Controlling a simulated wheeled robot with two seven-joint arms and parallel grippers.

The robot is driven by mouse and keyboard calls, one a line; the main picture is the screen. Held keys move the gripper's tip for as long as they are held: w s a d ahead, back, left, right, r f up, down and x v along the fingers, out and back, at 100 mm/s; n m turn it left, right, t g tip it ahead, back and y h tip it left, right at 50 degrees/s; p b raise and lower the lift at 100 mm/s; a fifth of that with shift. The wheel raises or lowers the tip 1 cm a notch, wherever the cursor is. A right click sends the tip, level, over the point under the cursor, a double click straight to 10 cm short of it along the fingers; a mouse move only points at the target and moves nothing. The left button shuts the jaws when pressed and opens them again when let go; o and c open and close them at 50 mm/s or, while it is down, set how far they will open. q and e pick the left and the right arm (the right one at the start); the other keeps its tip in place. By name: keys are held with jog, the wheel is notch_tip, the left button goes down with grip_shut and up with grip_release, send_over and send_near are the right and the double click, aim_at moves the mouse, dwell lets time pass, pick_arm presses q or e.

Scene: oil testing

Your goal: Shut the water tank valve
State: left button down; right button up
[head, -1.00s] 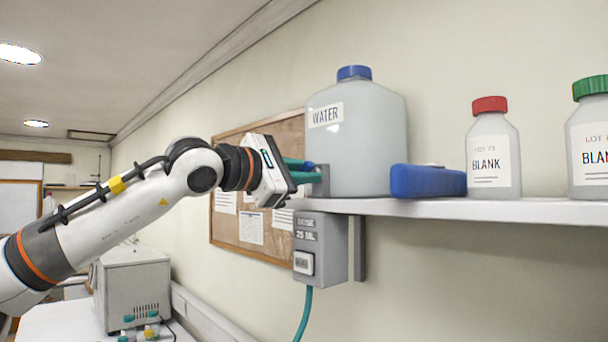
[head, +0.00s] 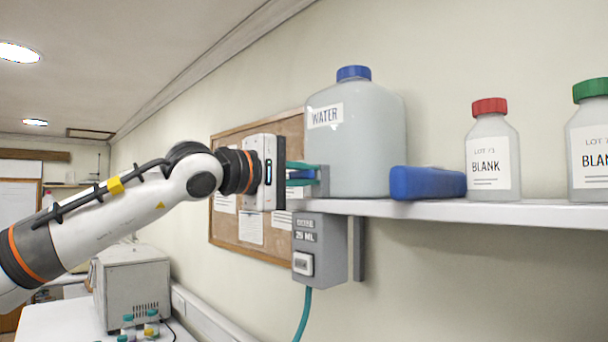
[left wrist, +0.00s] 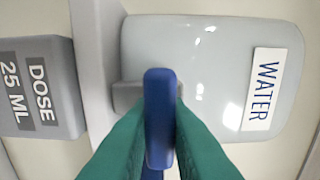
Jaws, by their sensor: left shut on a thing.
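The water tank (head: 370,150) is a large pale bottle with a blue cap and a WATER label, standing at the left end of the shelf. Its valve has a blue handle (left wrist: 160,115), seen in the left wrist view in front of a grey valve body (left wrist: 135,95). My left gripper (head: 302,174) is at the tank's lower left, with its teal fingers shut on the blue handle from both sides. The handle lies across the tank's upright axis, about level. The fingers hide part of it. My right gripper is not in view.
A grey dose box (head: 320,248) marked 25 ML hangs below the shelf (head: 450,210), with a teal hose. A blue block (head: 428,183) lies right of the tank. Two BLANK bottles, red-capped (head: 492,150) and green-capped (head: 590,140), stand farther right.

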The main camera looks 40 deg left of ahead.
pick_arm(q)
jog(key=shift+f, duration=0.1)
dwell(0.3)
jog(key=c, duration=1.4)
grip_release()
jog(key=shift+s, duration=0.1)
jog(key=shift+s+b, duration=0.3)
jog(key=s+b, duration=0.5)
jog(key=s, duration=0.6)
jog(key=shift+s+a, duration=0.2)
jog(key=shift+a, duration=0.25)
